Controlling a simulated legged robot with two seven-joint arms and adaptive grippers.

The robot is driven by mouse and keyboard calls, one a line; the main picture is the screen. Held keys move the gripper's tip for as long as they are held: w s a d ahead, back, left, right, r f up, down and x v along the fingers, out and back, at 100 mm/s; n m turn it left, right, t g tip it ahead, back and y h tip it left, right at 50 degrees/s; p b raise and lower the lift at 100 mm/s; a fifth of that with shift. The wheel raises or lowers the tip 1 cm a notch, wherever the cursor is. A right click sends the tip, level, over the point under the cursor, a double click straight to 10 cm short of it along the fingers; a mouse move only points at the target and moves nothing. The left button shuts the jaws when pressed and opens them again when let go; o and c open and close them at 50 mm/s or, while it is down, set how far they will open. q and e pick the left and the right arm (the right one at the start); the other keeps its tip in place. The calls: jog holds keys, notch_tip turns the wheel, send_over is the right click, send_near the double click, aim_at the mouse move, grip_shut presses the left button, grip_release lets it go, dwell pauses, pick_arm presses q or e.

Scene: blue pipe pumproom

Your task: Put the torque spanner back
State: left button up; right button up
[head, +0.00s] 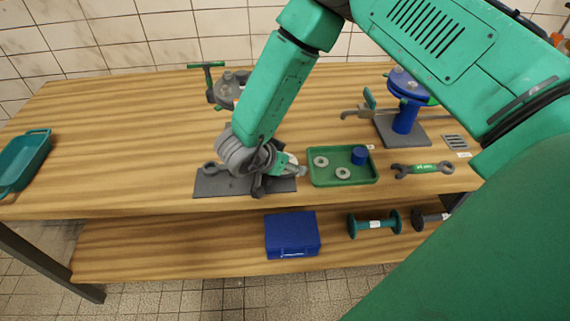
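A spanner with a green labelled handle and grey ends (423,169) lies on the wooden bench, right of the green tray. My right gripper (262,183) is low over a dark grey plate (205,186) near the bench's front edge. A grey ring-shaped end (211,168) shows at the plate's left, and a green and grey piece (288,163) shows right of the gripper. I cannot tell whether these are one spanner. The wrist hides the middle, so the grip is unclear. My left gripper is not in view.
The green tray (318,181) holds two rings and a blue cylinder (359,155). A grey vise (232,84) and a blue stand (404,121) are behind. A teal bin (24,160) is far left. A blue case (292,235) and a teal spool (375,224) are on the lower shelf.

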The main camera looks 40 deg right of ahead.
jog(key=shift+w+d+f, duration=0.1)
jog(key=shift+d+f, duration=0.15)
jog(key=shift+f, duration=0.35)
jog(key=shift+w+d+f, duration=0.1)
jog(key=shift+d, duration=0.05)
jog(key=shift+a, duration=1.25)
jog(key=shift+a+f, duration=0.1)
jog(key=shift+a, duration=0.05)
jog(key=shift+d+f, duration=0.1)
jog(key=shift+d, duration=0.15)
jog(key=o, duration=1.3)
jog(key=shift+s+d, duration=0.25)
jog(key=o, duration=0.5)
jog(key=shift+d+f, duration=0.15)
jog(key=shift+d, duration=0.15)
jog(key=shift+c, duration=0.2)
jog(key=shift+d+f, duration=0.1)
jog(key=shift+d, duration=0.05)
jog(key=shift+a+r, duration=0.25)
jog(key=shift+r, duration=0.15)
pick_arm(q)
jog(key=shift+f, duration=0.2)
pick_arm(e)
jog(key=v, duration=1.2)
jog(key=shift+r, duration=0.35)
jog(key=shift+w, duration=0.1)
